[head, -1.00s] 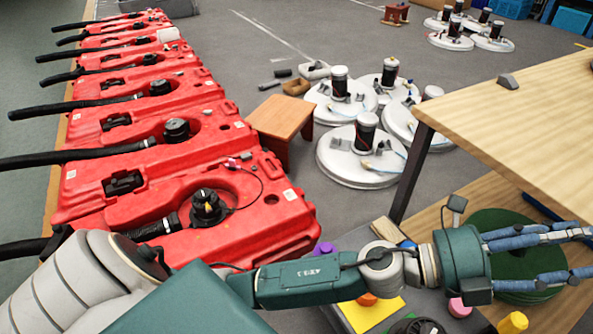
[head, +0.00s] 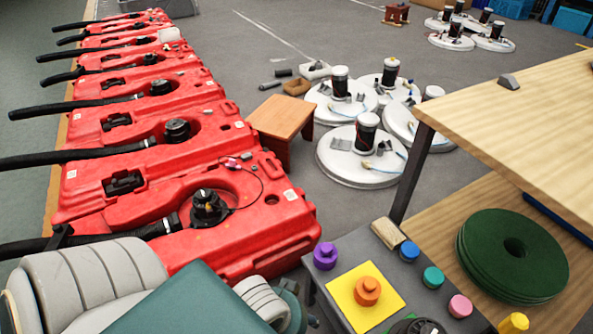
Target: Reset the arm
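My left arm (head: 95,285) comes in at the bottom left and is folded back low, near the front of the closest red scrubber tank (head: 245,225). Its far links drop below the bottom edge of the head view, so neither left fingertip shows. My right arm and gripper are not in view. The closest tank has a black cap (head: 208,207) and a black hose (head: 25,248) running left.
A grey bench (head: 345,245) holds a yellow square (head: 393,285) with an orange knob, plus several coloured knobs. Right is a wooden table (head: 520,110) with green pads (head: 512,255) on its lower shelf. White discs (head: 345,170) and a brown stool (head: 282,118) stand on the floor.

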